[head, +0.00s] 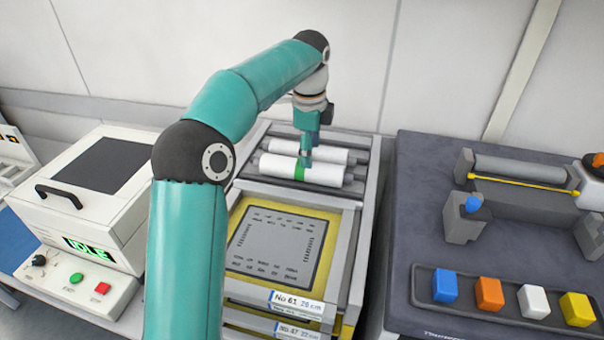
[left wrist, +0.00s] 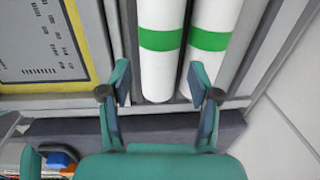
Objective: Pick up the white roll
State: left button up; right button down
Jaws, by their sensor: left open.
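Two white rolls with green bands lie side by side in the top of the trolley: a near roll (head: 325,175) and a far roll (head: 284,147). In the left wrist view, the near roll (left wrist: 160,80) is the left one and the far roll (left wrist: 209,60) is the right one. My left gripper (head: 306,156) is over the rolls, pointing down, and hides part of them in the head view. In the left wrist view its open fingers (left wrist: 159,78) appear on either side of the near roll, with nothing gripped. Whether they touch it cannot be told. My right gripper is out of view.
The trolley rim (head: 361,230) surrounds the rolls, with a yellow-edged panel (head: 272,245) in front. A white machine (head: 98,165) stands left. On the right, a dark mat (head: 418,190) carries a roller fixture (head: 520,175) and a tray (head: 420,283) of several coloured blocks.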

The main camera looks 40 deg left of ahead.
aim_at(302, 170)
pick_arm(q)
jog(key=shift+w+a+f, duration=0.1)
jog(key=shift+f, duration=1.45)
jog(key=shift+w+a+f, duration=0.1)
jog(key=shift+f, duration=1.4)
jog(key=shift+s, duration=0.1)
jog(key=c, duration=0.9)
jog(key=shift+r, duration=0.1)
jog(key=shift+c, duration=0.2)
